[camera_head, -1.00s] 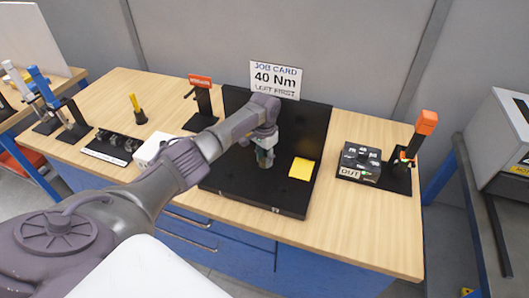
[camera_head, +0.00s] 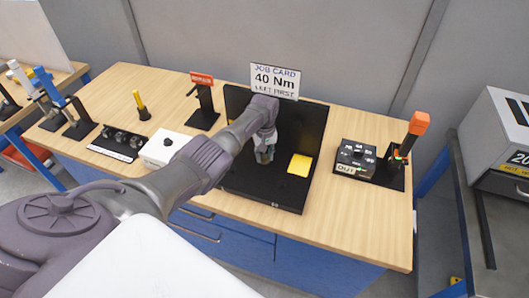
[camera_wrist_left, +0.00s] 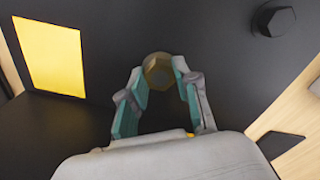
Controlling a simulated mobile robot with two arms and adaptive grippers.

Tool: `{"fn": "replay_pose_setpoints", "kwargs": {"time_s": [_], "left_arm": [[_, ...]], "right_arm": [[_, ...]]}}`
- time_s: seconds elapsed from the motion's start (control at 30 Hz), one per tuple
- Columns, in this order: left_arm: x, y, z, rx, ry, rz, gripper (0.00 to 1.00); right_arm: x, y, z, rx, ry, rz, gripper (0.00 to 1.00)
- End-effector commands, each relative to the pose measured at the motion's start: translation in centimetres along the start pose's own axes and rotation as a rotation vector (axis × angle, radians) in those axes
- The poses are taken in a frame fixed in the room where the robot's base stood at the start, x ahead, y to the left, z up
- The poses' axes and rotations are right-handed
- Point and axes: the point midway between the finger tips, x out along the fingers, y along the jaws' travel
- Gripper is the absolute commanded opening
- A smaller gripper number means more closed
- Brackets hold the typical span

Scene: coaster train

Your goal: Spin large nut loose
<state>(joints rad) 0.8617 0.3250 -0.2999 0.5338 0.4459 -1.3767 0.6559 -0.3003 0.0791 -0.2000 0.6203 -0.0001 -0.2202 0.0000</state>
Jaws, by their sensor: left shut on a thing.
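The large nut (camera_wrist_left: 158,71) shows as a brass-coloured hex in the left wrist view, in front of a black panel. My left gripper (camera_wrist_left: 160,84) has its teal-padded fingers on both sides of it and is shut on it. In the head view my left gripper (camera_head: 264,155) is at the black fixture (camera_head: 262,190), and the nut is hidden behind the hand and arm. A dark hex head (camera_wrist_left: 274,19) stands on the panel at the upper right of the wrist view. My right gripper is not in view.
A yellow pad (camera_head: 300,165) lies right of my gripper. A job card (camera_head: 274,80) reading 40 Nm stands behind. A dial box (camera_head: 356,158) and an orange-topped tool (camera_head: 419,122) are at the right. A white box (camera_head: 165,148) and a socket tray (camera_head: 122,141) are at the left.

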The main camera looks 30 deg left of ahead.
Motion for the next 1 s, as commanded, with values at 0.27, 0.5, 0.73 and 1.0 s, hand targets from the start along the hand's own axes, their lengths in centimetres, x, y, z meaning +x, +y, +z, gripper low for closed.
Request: {"fn": "replay_pose_setpoints", "kwargs": {"time_s": [0.27, 0.5, 0.73, 1.0], "left_arm": [[-0.1, 0.1, 0.1, -0.264, -0.001, 0.001, 0.00], [-0.1, 0.1, 0.0, -0.491, 0.000, 0.001, 0.00], [-0.1, 0.0, 0.0, -0.699, 0.001, 0.002, 0.00], [0.0, 0.0, 0.0, -0.885, 0.000, 0.000, 0.00]], "right_arm": [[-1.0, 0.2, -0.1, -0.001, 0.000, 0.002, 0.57], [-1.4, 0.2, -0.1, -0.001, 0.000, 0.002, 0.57], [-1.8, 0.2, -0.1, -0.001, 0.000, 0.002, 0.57], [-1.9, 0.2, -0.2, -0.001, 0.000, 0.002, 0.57]]}}
